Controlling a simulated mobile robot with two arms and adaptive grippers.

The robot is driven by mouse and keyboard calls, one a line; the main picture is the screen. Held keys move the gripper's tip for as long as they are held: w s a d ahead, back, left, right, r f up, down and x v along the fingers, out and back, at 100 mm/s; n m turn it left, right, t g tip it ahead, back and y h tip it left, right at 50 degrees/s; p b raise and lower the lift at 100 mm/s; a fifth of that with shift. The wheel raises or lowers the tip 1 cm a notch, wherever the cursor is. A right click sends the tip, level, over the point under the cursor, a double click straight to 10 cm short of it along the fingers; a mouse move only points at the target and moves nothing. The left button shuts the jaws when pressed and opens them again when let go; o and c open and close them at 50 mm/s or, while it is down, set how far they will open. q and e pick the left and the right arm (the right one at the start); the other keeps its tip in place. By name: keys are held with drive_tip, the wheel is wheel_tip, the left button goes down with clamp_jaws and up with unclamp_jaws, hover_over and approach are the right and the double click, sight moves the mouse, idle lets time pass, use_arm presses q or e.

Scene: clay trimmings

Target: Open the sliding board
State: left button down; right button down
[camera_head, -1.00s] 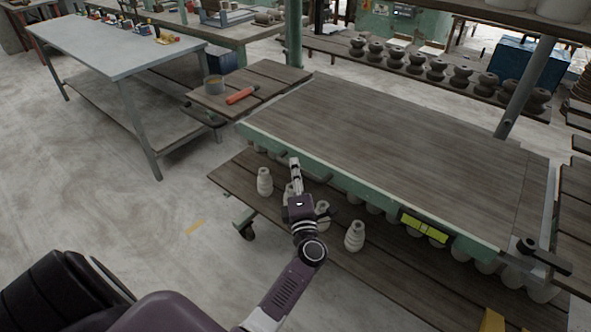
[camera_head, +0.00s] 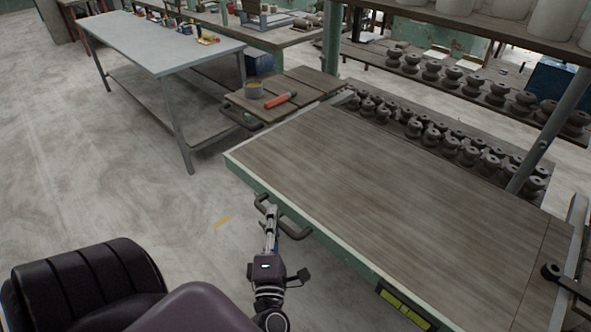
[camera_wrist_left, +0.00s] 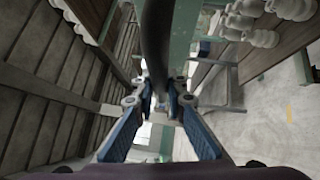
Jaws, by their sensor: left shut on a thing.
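The sliding board (camera_head: 380,185) is a wide brown wooden top with a green front edge, pulled out toward me. A dark bar handle (camera_head: 294,229) sits on its front edge, left of the middle; the bar also shows in the wrist view (camera_wrist_left: 157,45). My left gripper (camera_head: 270,211) is shut on this handle near its left end. Its blue fingers (camera_wrist_left: 158,100) lie on either side of the bar in the wrist view. The right gripper is in no view.
Rows of dark pots (camera_head: 440,135) stand in the uncovered space behind the board. A small wooden table (camera_head: 300,85) with a cup and an orange-handled tool is beyond its left corner. A grey table (camera_head: 160,42) stands at the upper left. The floor on the left is clear.

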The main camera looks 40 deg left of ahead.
use_arm(q)
drive_tip(key=s, duration=0.6)
drive_tip(key=shift+s+a, duration=0.25)
drive_tip(key=c, duration=1.9)
unclamp_jaws()
drive_tip(key=shift+c, duration=0.2)
drive_tip(key=v, duration=1.2)
